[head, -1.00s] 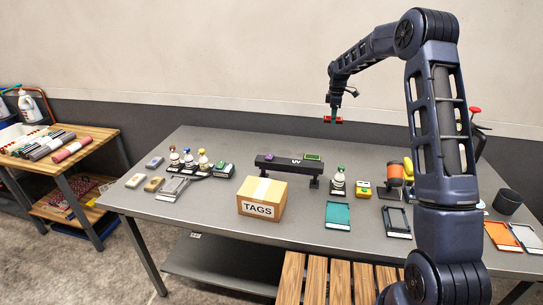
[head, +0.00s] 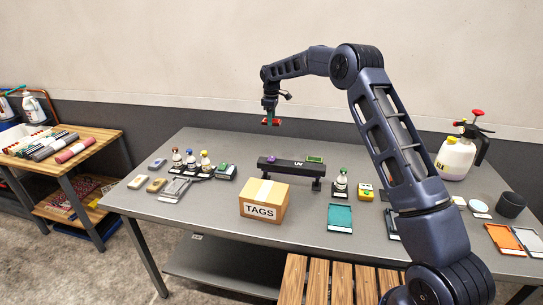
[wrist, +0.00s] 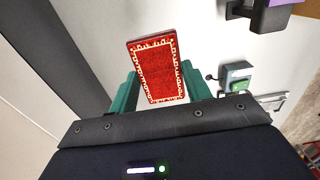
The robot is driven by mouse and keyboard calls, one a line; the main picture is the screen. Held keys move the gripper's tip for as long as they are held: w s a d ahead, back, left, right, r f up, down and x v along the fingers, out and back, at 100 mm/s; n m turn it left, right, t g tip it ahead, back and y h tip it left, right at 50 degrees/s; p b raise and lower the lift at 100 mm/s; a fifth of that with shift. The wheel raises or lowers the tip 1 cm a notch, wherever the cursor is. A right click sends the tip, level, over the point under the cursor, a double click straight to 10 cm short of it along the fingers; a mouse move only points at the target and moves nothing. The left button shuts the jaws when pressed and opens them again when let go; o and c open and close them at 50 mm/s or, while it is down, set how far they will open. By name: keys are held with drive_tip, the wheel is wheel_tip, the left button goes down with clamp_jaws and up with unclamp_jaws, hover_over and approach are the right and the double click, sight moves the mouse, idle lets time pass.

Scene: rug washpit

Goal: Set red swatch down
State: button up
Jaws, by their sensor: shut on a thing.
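The red swatch (wrist: 157,70) is a small red rectangle with a pale patterned border. My gripper (head: 270,122) is shut on it, with a green finger on each side in the wrist view. In the head view the red swatch (head: 276,122) shows as a small red strip, held in the air above the back of the grey table (head: 215,205). Table surface lies below it, apart from it.
A dark UV bar (head: 292,166) stands at mid-table with a purple and a green piece on top. A TAGS box (head: 263,200) is in front of it. Small bottles (head: 190,158) and blocks stand at left; a sprayer (head: 458,155) stands at right. The back strip is largely clear.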

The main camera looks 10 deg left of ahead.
wheel_tip(320, 180, down, 19)
drive_tip(key=shift+r, duration=0.2)
idle(0.4)
drive_tip(key=shift+f, duration=0.1)
drive_tip(key=o, duration=1)
drive_tip(key=shift+c, duration=0.2)
wheel_tip(320, 180, up, 12)
drive_tip(key=shift+r, duration=0.2)
